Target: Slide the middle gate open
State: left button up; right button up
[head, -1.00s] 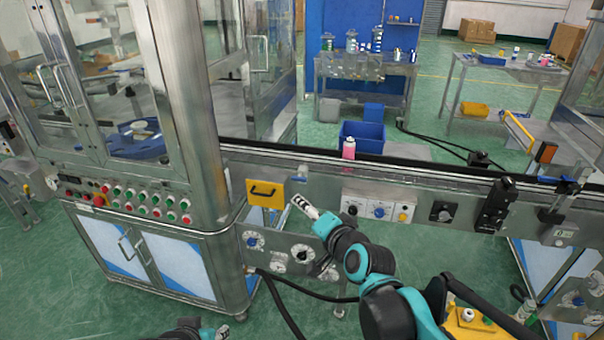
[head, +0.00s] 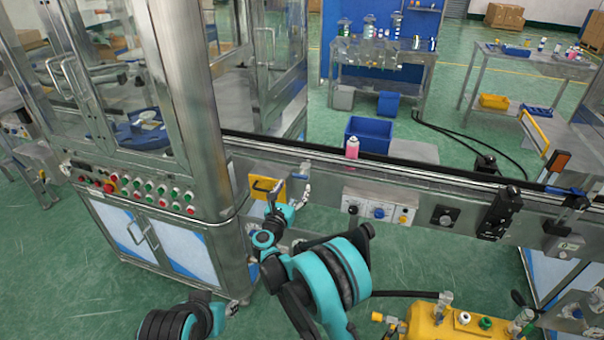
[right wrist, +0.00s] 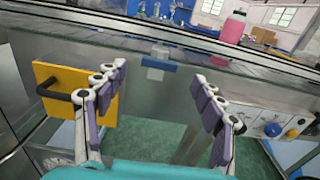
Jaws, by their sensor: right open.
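A yellow plate with a black handle (head: 266,189) is on the front of the conveyor, just right of the machine cabinet. The yellow plate also shows at the left of the right wrist view (right wrist: 75,95). I cannot tell for sure which part is the middle gate. My right gripper (head: 288,198) is open, in front of the conveyor at the plate. In the right wrist view its fingers (right wrist: 160,82) are spread with nothing between them; the left finger overlaps the plate's right part. A blue-faced metal bracket (right wrist: 158,65) lies beyond the gap. My left arm's end (head: 225,309) shows low; its fingers are unclear.
A pink bottle (head: 352,147) stands on the conveyor (head: 430,172). A control box with knobs (head: 379,210) is on its front, right of the gripper. The cabinet (head: 165,245) with buttons stands left. A yellow box (head: 440,318) is low at the right.

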aim_at(300, 176)
jog(key=b+x, duration=0.2)
jog(key=x, duration=0.5)
jog(key=shift+w+d, duration=0.15)
jog(key=shift+w, duration=0.1)
grip_shut()
jog(key=v, duration=0.6)
jog(key=shift+s, duration=0.15)
jog(key=shift+s+f, duration=0.1)
grip_release()
jog(key=shift+s, duration=0.15)
